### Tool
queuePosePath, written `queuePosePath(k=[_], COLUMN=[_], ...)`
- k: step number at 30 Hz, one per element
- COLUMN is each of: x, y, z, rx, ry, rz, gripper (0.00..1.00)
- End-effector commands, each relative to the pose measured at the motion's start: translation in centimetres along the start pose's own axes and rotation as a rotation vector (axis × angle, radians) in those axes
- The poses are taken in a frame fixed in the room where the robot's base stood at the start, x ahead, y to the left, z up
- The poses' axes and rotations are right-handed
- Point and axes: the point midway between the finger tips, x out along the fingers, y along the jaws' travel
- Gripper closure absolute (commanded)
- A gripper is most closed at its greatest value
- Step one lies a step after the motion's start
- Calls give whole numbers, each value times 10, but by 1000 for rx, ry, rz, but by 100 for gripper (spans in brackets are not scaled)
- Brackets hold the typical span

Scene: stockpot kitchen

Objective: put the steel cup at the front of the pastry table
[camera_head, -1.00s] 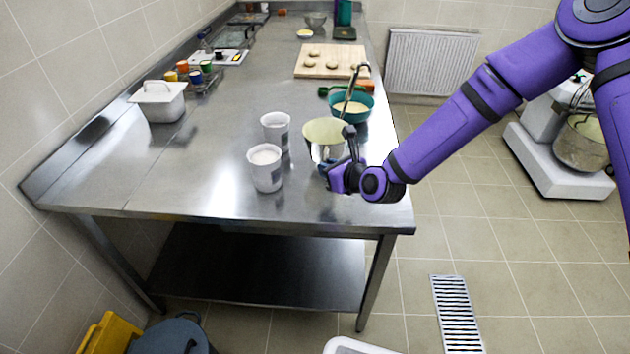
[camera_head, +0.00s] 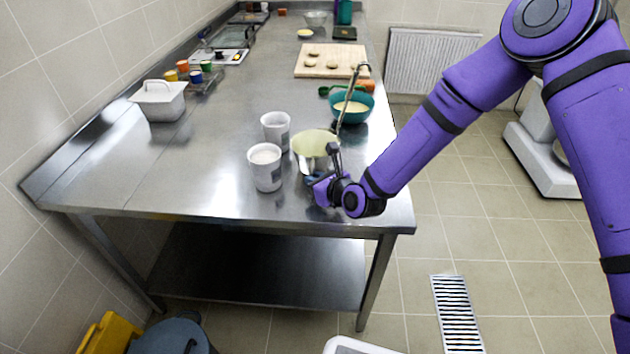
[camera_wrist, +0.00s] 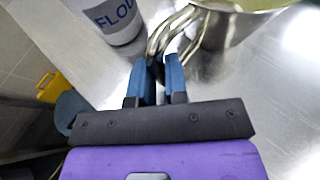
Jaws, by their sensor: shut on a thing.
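The steel cup (camera_head: 312,163) has a pale yellow-green inside and is at the right front of the steel table (camera_head: 215,130). In the wrist view its shiny wall (camera_wrist: 222,32) and curved handle (camera_wrist: 172,38) show. My gripper (camera_head: 318,178) is on the cup's near side. Its blue fingers (camera_wrist: 160,72) are shut on the handle. The cup looks upright and close to the tabletop. I cannot tell whether its base touches.
Two white canisters stand just left of the cup, a near one (camera_head: 265,168) and a far one (camera_head: 275,131). A teal bowl (camera_head: 352,108) with a long-handled tool is behind it. A cutting board (camera_head: 331,61) lies farther back. The left front of the table is clear.

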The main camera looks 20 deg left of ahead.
Motion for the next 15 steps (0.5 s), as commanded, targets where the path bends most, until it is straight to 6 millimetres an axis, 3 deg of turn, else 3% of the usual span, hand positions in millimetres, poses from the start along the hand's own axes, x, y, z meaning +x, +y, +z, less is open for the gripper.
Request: queuePosePath(k=[2, 3, 6, 15], x=[1, 1, 1, 0], y=[-1, -1, 0, 0], z=[-2, -2, -2, -1], rx=[0, 0, 0, -1], ry=[0, 0, 0, 0], rz=[-1, -1, 0, 0], gripper=[100, 79, 60, 60])
